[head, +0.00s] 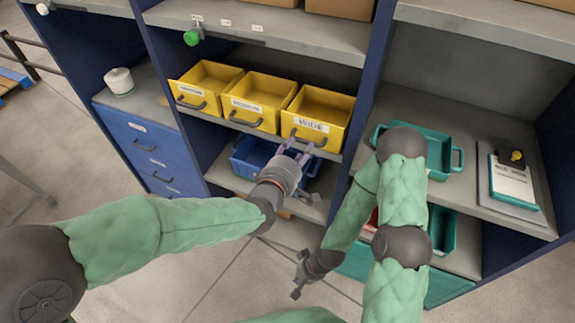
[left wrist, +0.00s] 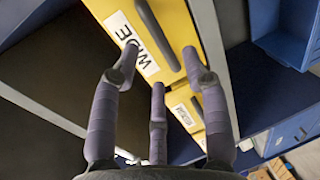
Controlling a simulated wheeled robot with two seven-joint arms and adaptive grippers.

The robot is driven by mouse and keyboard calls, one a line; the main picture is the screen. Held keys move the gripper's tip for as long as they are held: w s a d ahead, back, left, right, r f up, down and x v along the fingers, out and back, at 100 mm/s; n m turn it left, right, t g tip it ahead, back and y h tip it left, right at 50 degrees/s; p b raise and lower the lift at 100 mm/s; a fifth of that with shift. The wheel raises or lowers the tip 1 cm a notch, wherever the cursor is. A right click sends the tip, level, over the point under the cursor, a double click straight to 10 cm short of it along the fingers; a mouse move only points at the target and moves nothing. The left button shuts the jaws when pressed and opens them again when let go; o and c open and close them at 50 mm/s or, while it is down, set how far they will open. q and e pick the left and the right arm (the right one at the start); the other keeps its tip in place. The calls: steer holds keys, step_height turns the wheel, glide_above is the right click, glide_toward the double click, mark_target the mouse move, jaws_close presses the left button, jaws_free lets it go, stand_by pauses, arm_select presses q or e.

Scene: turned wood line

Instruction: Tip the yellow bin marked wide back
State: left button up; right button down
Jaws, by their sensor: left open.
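The yellow bin marked WIDE (head: 340,106) is the rightmost of three yellow bins on the middle shelf. My left gripper (head: 303,150) is open just in front of that handle. In the left wrist view the WIDE label (left wrist: 135,42) and handle (left wrist: 157,35) lie ahead, the handle between the spread fingers (left wrist: 165,75). I cannot tell whether any finger touches it. My right gripper (head: 299,275) hangs low over the floor, away from the bins; its opening is too small to judge.
Two more yellow bins (head: 256,96) stand close on the left. A blue bin (head: 250,152) sits on the shelf below, behind my left gripper. A teal tray (head: 438,160) and a clipboard (head: 512,182) are on the right shelf. A blue upright post divides the bays.

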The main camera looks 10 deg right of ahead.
arm_select(q)
steer(key=v, duration=0.7)
steer(key=shift+s, duration=0.25)
steer(key=shift+a, duration=0.2)
steer(key=w+a+f+m+g+y, duration=0.1)
steer(key=a+f+m+g+y, duration=0.3)
steer(key=f, duration=0.7)
steer(key=w+a+f+g, duration=0.1)
steer(key=a+f, duration=0.5)
steer(key=f, duration=0.6)
steer(key=s+a+f+m+g, duration=0.2)
steer(key=s+a+f+g, duration=0.1)
steer(key=s+f, duration=0.4)
steer(key=s+a+f+m+g, duration=0.2)
steer(key=s+a+f+g, duration=0.2)
steer(key=s+f, duration=0.4)
step_height(320, 180, down, 5)
steer(key=shift+s+a+m+g+y, duration=0.2)
steer(key=shift+a+m+g+y, duration=0.1)
steer(key=shift+a+m+y, duration=0.15)
steer(key=shift+c, duration=0.7)
steer(key=shift+d, duration=0.15)
